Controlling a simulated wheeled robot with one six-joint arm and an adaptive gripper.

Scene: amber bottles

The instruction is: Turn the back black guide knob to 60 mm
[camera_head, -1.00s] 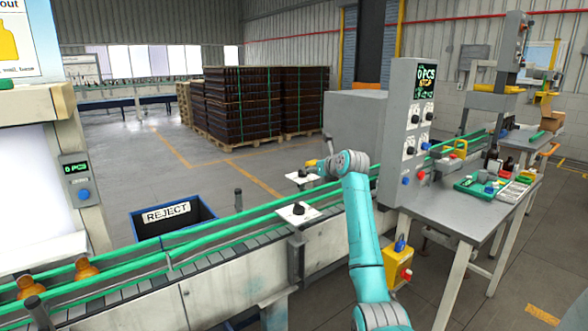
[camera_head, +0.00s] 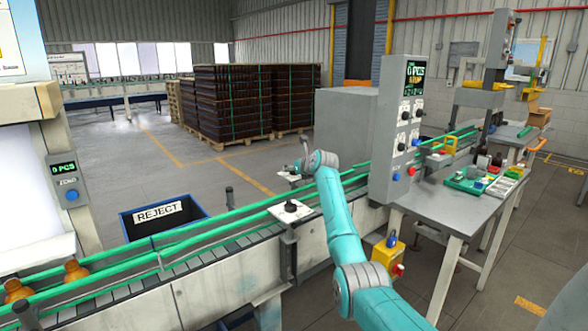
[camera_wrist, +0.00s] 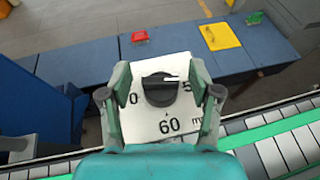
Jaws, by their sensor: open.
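The back black guide knob (camera_wrist: 158,90) sits on a white dial plate (camera_wrist: 180,60) in the wrist view. Its white pointer line points right, toward a partly hidden mark that starts with 5. The 60 mark is at the plate's lower edge, and a 0 shows at left. My gripper (camera_wrist: 160,100) is open, with one finger on each side of the knob and gaps between. In the head view the back plate (camera_head: 287,177) is partly hidden beside my gripper (camera_head: 302,152), which is above it.
Another black knob (camera_head: 291,206) on a white plate stands nearer along the conveyor. Green guide rails (camera_head: 235,220) run along the belt. A blue reject bin (camera_head: 165,215) is behind the belt at left. A grey control panel (camera_head: 404,120) rises right of my arm.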

